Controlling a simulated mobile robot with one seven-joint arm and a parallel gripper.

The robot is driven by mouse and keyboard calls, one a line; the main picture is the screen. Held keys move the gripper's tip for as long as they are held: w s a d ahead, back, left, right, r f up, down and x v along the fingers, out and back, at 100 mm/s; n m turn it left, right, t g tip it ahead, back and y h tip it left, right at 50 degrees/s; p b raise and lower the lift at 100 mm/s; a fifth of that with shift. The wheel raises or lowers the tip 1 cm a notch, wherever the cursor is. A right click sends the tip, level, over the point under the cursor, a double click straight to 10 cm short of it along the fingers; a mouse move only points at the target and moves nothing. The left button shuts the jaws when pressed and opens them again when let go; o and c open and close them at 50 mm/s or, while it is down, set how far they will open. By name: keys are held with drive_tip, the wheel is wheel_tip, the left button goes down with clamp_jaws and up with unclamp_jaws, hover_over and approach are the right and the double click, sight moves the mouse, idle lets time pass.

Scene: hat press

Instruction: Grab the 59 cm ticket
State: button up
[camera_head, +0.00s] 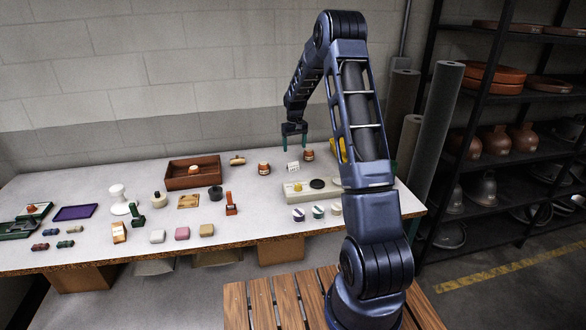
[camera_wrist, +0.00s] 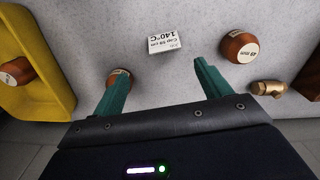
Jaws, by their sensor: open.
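The ticket (camera_wrist: 164,40) is a small white card with dark print reading about "Cap 59 cm" and "140°C", upside down in the wrist view. It is on the pale table, and it also shows in the head view (camera_head: 293,167) below my gripper (camera_head: 294,141). My gripper (camera_wrist: 160,72) is open and empty, with its green fingers apart. In the wrist view the ticket lies just beyond the fingertips, roughly centred between them. The fingers do not appear to touch it. Nothing hides the card in the wrist view.
Copper-brown weights flank the ticket: one marked "49 mm" (camera_wrist: 240,48), another near the left finger (camera_wrist: 119,78). A small brass part (camera_wrist: 268,88) lies at right, a yellow tray (camera_wrist: 40,70) at left. A brown wooden tray (camera_head: 184,182) and a pale panel (camera_head: 325,192) are on the table (camera_head: 255,215).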

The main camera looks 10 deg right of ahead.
hover_over(293, 163)
drive_tip(key=f, duration=0.5)
drive_tip(key=shift+w+d, duration=0.25)
drive_tip(key=shift+d, duration=0.15)
drive_tip(key=shift+a+f, duration=0.2)
drive_tip(key=shift+f, duration=1.1)
drive_tip(key=shift+a+f, duration=0.15)
drive_tip(key=shift+f, duration=1.1)
drive_tip(key=shift+c, duration=0.3)
drive_tip(key=c, duration=1)
